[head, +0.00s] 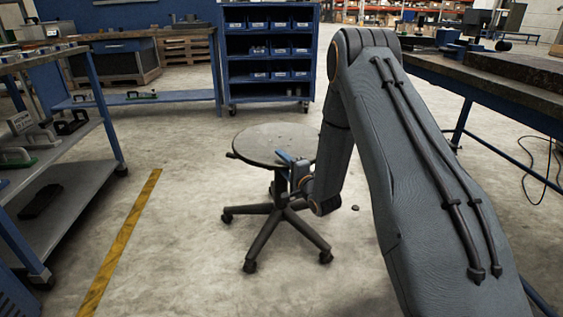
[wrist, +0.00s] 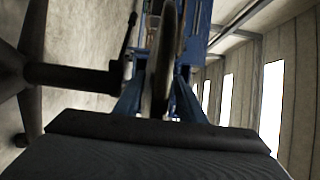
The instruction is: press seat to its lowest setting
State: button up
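The stool has a round grey seat (head: 275,144) on a dark column with a castered base (head: 276,218). In the wrist view the seat (wrist: 163,50) appears edge-on, with the column (wrist: 70,76) to its left. A dark lever (head: 232,155) sticks out under the seat's left side; a thin dark lever (wrist: 131,35) also shows beside the seat in the wrist view. My gripper (head: 284,164) is at the seat's near right rim. Its blue fingers (wrist: 160,98) are spread, one on each side of the rim, holding nothing. Whether either finger touches the seat is unclear.
A metal shelf unit (head: 75,165) stands at left, beside a yellow floor line (head: 122,240). A workbench (head: 490,90) is at right. A blue bin rack (head: 268,55) stands behind the stool. The floor around the stool is mostly clear.

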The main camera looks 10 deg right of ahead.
jog(key=p+v, duration=0.2)
jog(key=v, duration=0.5)
jog(key=shift+s, duration=0.4)
jog(key=shift+d, duration=0.15)
